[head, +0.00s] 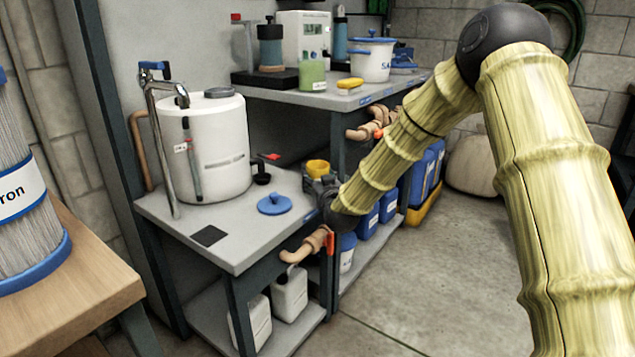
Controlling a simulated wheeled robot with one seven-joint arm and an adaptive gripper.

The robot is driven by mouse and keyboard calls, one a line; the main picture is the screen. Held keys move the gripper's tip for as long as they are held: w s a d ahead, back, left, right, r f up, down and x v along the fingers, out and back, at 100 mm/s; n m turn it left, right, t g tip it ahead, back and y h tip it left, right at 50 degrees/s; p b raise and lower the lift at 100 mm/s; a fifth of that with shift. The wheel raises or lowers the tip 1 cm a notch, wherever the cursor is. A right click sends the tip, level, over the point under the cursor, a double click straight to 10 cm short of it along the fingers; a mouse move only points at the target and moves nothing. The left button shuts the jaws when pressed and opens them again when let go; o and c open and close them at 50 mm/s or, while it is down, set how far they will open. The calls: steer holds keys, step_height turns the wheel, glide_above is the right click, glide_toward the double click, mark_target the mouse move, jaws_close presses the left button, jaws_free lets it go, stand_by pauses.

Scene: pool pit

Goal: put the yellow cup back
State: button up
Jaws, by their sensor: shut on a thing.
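The yellow cup (317,167) is at the back right of the low grey bench (228,242), next to the taller bench. It looks upright, with its open top showing. My dark gripper (322,184) comes in from the right and is shut on the cup. The gripper hides the cup's lower part, so I cannot tell whether its base touches the bench.
A white drum (206,146) with a tap stands on the low bench. A blue lid (275,204), a small black funnel-like item (261,174) and a dark square pad (208,236) lie there.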

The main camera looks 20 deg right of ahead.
steer(key=shift+f, duration=0.1)
steer(key=o, duration=1)
steer(key=shift+o, duration=0.2)
steer(key=shift+s, duration=0.1)
steer(key=s+p, duration=0.3)
steer(key=s, duration=0.9)
steer(key=shift+a+r, duration=0.25)
steer(key=shift+r, duration=0.15)
steer(key=shift+w, duration=0.1)
